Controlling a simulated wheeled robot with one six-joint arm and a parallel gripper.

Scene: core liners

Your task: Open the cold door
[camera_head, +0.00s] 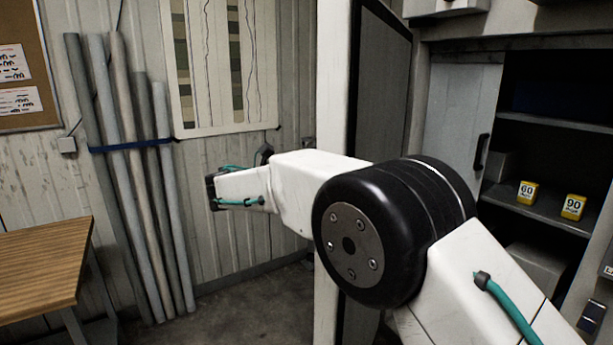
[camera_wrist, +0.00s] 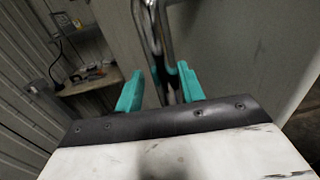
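A tall door-like panel (camera_head: 335,90) with a white edge and a dark side (camera_head: 382,90) stands at the centre of the head view, seen nearly edge-on; I take it as the cold door. My arm crosses in front of its lower part. In the wrist view a shiny metal bar handle (camera_wrist: 151,25) stands beside a broad grey-white face (camera_wrist: 235,50). My gripper (camera_wrist: 159,88) has its two teal fingers apart, with the bar between them, nearer the right finger. A gap shows at the left finger. I cannot tell whether the right finger touches the bar. The fingertips are not clear in the head view.
A wooden table (camera_head: 45,262) stands at the left. Several long tubes (camera_head: 120,180) lean on the wall beside it. A dark open cabinet at the right holds yellow blocks marked 60 (camera_head: 527,192) and 90 (camera_head: 573,206). Some floor (camera_head: 255,308) is clear between.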

